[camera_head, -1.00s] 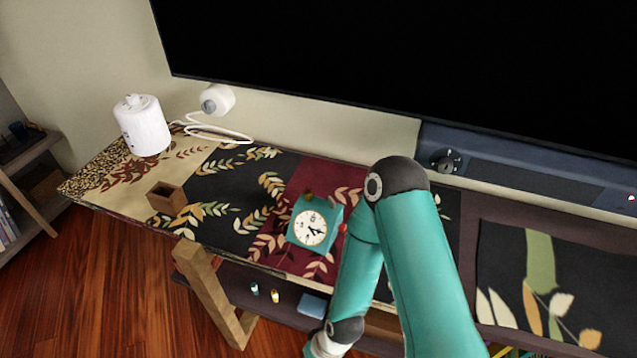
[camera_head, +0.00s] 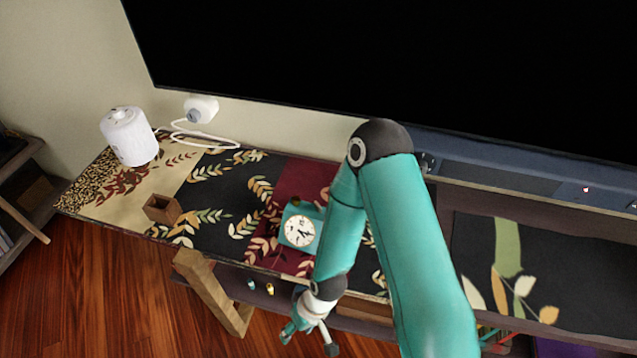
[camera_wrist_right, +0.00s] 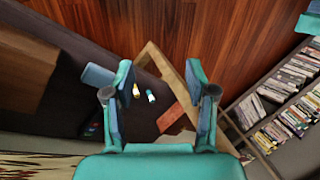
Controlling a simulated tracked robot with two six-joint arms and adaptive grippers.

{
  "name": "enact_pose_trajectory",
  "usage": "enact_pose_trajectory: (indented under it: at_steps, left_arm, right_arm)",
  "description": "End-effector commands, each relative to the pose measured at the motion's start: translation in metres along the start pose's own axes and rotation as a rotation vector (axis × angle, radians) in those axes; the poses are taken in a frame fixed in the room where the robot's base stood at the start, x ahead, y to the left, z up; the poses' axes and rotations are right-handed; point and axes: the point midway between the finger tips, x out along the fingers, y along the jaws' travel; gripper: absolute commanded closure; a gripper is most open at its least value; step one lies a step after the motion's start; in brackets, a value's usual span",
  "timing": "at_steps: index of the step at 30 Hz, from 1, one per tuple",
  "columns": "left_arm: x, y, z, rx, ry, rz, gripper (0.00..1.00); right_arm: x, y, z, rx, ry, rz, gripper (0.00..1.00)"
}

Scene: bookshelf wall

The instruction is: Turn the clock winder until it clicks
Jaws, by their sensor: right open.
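A teal clock (camera_head: 300,231) with a white round dial stands on the dark red part of the patterned table runner in the head view. Its right side is partly hidden by my right arm, and no winder shows clearly. My right gripper (camera_head: 309,340) hangs in front of the table edge, lower than the clock and apart from it. In the right wrist view my right gripper (camera_wrist_right: 160,100) is open, with nothing between its fingers. The clock is not in the wrist view. My left gripper is not in view.
A small brown wooden box (camera_head: 162,208) and a white canister (camera_head: 129,136) stand left of the clock. A large black screen (camera_head: 400,60) is behind. Small bottles (camera_wrist_right: 151,96) lie on a lower shelf. Books (camera_wrist_right: 285,105) fill a shelf at right in the wrist view.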

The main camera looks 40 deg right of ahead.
Motion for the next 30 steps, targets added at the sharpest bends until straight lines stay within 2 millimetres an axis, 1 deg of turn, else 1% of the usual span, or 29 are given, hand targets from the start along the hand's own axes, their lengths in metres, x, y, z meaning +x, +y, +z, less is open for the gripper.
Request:
enact_pose_trajectory:
  at_steps: [1, 2, 5, 6, 8, 11, 12, 14, 15, 17, 18, 19, 20, 21, 24, 27, 30]
  left_arm:
    - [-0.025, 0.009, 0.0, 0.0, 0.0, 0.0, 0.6]
    - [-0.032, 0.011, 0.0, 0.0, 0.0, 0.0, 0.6]
    - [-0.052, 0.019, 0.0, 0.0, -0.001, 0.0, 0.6]
    - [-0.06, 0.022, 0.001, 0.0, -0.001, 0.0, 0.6]
    - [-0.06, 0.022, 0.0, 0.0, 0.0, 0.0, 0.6]
    - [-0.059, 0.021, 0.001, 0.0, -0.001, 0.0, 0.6]
    - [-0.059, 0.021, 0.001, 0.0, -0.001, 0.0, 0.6]
    - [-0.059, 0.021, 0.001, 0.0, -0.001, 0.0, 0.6]
    - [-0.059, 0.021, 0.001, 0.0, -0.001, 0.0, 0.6]
    - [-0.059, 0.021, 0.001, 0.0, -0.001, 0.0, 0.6]
    - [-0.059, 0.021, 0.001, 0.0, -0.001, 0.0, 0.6]
    - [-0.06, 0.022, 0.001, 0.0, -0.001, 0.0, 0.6]
    - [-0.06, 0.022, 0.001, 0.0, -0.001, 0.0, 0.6]
    - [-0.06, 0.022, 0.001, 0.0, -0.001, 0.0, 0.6]
    - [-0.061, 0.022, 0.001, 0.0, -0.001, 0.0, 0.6]
    - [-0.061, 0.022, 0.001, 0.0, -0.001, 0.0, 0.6]
    - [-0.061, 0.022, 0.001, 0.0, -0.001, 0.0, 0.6]
  right_arm:
    - [-0.027, -0.009, -0.008, -0.029, 0.003, -0.001, 0.44]
    - [-0.034, -0.011, -0.012, -0.053, 0.003, -0.001, 0.44]
    - [-0.062, -0.018, -0.035, -0.171, 0.006, 0.0, 0.44]
    - [-0.076, -0.019, -0.05, -0.251, 0.007, 0.003, 0.44]
    - [-0.088, -0.017, -0.071, -0.374, 0.003, 0.009, 0.44]
    - [-0.111, -0.011, -0.103, -0.578, -0.009, 0.031, 0.44]
    - [-0.123, -0.007, -0.117, -0.663, -0.015, 0.044, 0.44]
    - [-0.144, -0.002, -0.137, -0.794, -0.029, 0.066, 0.44]
    - [-0.16, 0.003, -0.15, -0.881, -0.042, 0.084, 0.44]
    - [-0.189, 0.01, -0.169, -1.017, -0.066, 0.115, 0.44]
    - [-0.211, 0.016, -0.18, -1.105, -0.088, 0.138, 0.44]
    - [-0.228, 0.02, -0.187, -1.169, -0.107, 0.154, 0.44]
    - [-0.246, 0.025, -0.194, -1.232, -0.126, 0.172, 0.44]
    - [-0.269, 0.03, -0.201, -1.307, -0.154, 0.192, 0.44]
    - [-0.318, 0.041, -0.211, -1.453, -0.223, 0.229, 0.44]
    - [-0.349, 0.048, -0.212, -1.535, -0.273, 0.245, 0.44]
    - [-0.362, 0.051, -0.212, -1.573, -0.299, 0.249, 0.44]
